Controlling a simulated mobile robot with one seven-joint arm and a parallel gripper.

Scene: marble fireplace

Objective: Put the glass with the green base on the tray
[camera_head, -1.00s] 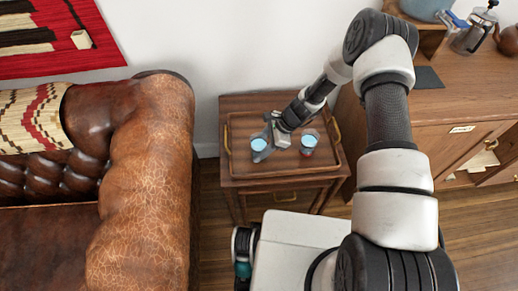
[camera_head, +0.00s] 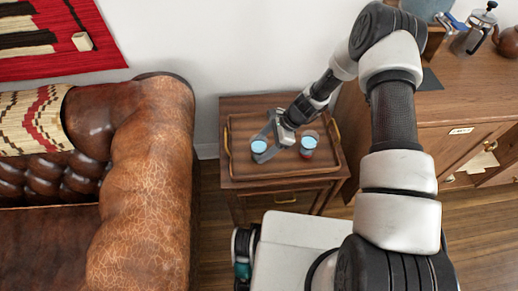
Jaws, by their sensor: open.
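The wooden tray (camera_head: 240,171) lies on a small wooden side table and has two glasses standing in it. The left glass (camera_head: 258,146) looks light blue at the top; its base colour is too small and covered to tell. The right glass (camera_head: 308,148) has a light blue upper part and a reddish base. My gripper (camera_head: 264,147) is open, low over the tray at the left glass, with a finger along its right and front side. Whether it touches the glass I cannot tell.
The tray's raised rim and brass-coloured handle (camera_head: 337,132) stand near the glasses. A brown leather sofa (camera_head: 145,190) is to the left. A wooden cabinet (camera_head: 455,105) with a French press (camera_head: 474,30) is to the right. The tray's front part is bare.

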